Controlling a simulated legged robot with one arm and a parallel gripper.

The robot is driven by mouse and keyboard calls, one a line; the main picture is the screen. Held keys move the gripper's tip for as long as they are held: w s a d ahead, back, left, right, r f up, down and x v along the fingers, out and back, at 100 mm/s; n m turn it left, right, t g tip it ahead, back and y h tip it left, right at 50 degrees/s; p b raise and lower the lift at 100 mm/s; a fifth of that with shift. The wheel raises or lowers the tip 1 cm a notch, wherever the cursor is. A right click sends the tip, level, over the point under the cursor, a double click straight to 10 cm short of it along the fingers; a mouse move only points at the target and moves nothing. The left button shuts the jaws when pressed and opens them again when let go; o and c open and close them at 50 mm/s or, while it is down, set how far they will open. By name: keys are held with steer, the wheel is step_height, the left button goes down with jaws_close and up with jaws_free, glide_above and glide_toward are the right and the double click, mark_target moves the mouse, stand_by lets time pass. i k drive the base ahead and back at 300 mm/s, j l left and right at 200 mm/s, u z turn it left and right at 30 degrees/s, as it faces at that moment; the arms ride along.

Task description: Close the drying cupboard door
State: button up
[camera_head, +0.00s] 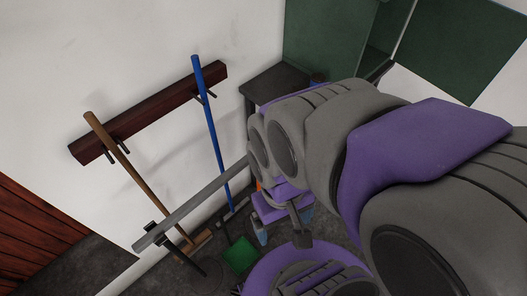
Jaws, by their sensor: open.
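The dark green drying cupboard (325,35) stands at the top, right of centre, cut off by the frame's upper edge. A green panel that looks like its door (465,50) stands swung out at the upper right. A dark gap (388,38) shows between them, so the cupboard is open. My purple and grey arm fills the right half and hides the cupboard's lower part. My gripper (284,224) seems to be the purple part with blue tips low in the centre. It is open, partly hidden by the arm, and well apart from the door.
A dark red rack (150,112) on the white wall holds a wooden-handled broom (125,155) and a blue-handled tool (210,115). A grey bar (195,205) crosses before them. A dark table (272,82) stands left of the cupboard. Red boards (35,235) are at lower left.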

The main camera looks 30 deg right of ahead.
mark_target(459, 47)
steer(key=z, duration=1.3)
